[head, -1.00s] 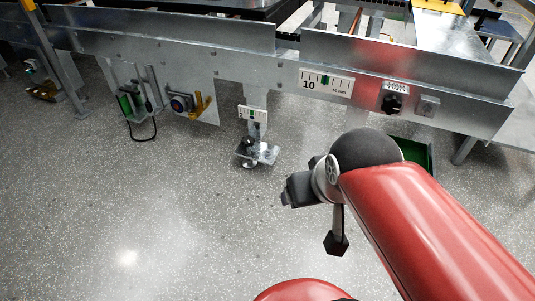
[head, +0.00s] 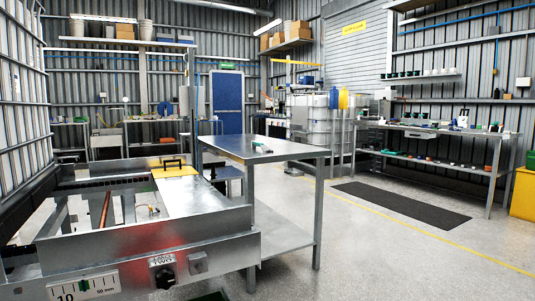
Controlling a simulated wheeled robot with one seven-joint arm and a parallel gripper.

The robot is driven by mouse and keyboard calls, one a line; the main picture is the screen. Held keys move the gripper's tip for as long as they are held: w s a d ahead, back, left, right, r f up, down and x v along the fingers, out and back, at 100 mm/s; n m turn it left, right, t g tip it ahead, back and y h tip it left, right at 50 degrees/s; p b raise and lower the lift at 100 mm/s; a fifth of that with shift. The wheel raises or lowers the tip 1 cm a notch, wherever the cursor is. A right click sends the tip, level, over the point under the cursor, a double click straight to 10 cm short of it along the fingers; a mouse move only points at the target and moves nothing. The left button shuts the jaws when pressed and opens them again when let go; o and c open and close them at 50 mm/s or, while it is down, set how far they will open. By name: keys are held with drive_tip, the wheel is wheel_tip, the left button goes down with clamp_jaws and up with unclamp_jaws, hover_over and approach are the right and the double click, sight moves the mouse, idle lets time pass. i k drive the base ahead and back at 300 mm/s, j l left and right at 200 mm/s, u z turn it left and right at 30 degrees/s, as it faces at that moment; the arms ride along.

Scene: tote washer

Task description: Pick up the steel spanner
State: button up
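I cannot make out a steel spanner for certain in the head view. A small pale object with a green part (head: 261,146) lies on the steel table (head: 284,155) in the middle; it is too small to name. Several small items lie on the long workbench (head: 440,131) at the right, also too small to tell apart. My gripper and arm are out of view.
The conveyor frame (head: 140,250) with a dial and a yellow plate (head: 175,170) fills the lower left. A dark mat (head: 402,209) lies before the workbench. A yellow bin (head: 523,195) stands at the right edge. The floor between table and mat is clear.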

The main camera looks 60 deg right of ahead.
sight(253, 143)
drive_tip(key=z, duration=1.85)
drive_tip(key=i+l+u, duration=0.15)
drive_tip(key=i+l, duration=0.15)
drive_tip(key=i, duration=0.2)
drive_tip(key=i+l+u, duration=0.15)
drive_tip(key=i+l, duration=0.2)
drive_tip(key=i, duration=0.15)
